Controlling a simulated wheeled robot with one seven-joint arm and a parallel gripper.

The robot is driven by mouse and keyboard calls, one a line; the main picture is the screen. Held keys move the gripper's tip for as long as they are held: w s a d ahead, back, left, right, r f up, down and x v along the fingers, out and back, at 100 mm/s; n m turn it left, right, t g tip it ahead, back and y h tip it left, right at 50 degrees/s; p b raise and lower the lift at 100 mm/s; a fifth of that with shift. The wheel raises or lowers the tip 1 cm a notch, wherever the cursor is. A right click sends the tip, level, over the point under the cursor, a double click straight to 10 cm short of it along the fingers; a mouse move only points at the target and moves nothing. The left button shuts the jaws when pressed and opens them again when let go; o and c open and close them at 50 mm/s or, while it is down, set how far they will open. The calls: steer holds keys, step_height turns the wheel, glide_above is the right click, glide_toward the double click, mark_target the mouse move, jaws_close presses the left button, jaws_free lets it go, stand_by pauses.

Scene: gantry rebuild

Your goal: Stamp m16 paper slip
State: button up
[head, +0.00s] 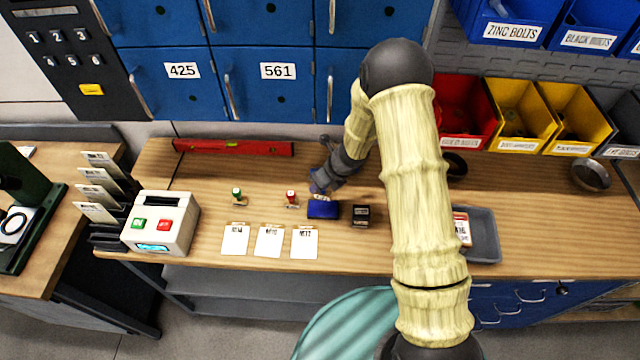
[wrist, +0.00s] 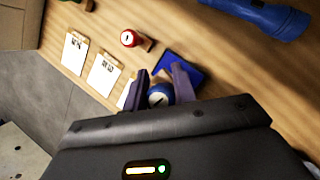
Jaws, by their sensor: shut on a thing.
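Three white paper slips lie in a row on the bench: a left slip (head: 235,240), a middle slip (head: 269,242) and a right slip (head: 304,243). Their print is small; the right one seems to read M17, and I cannot surely read which is M16. My gripper (head: 317,188) is shut on a blue-topped stamp (wrist: 159,95), at the blue ink pad (head: 322,209). The pad also shows beyond the fingers in the wrist view (wrist: 185,72). Whether the stamp touches the pad is hidden. A green stamp (head: 237,195) and a red stamp (head: 291,198) stand left of it.
A small black block (head: 360,215) sits right of the pad. A white device (head: 160,224) with green and red buttons stands at the left. A red level (head: 233,147) lies at the back. A grey tray (head: 484,232) is right of my arm. A blue flashlight (wrist: 258,15) lies nearby.

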steer(key=s+a+f+n+g, duration=0.1)
steer(key=s+a+n+g, duration=0.3)
steer(key=s+a+n, duration=0.6)
steer(key=s+n, duration=0.2)
steer(key=shift+s+a+f+g+b, duration=0.15)
steer(key=shift+s+a+g+b, duration=0.1)
steer(key=shift+s+g+b, duration=0.15)
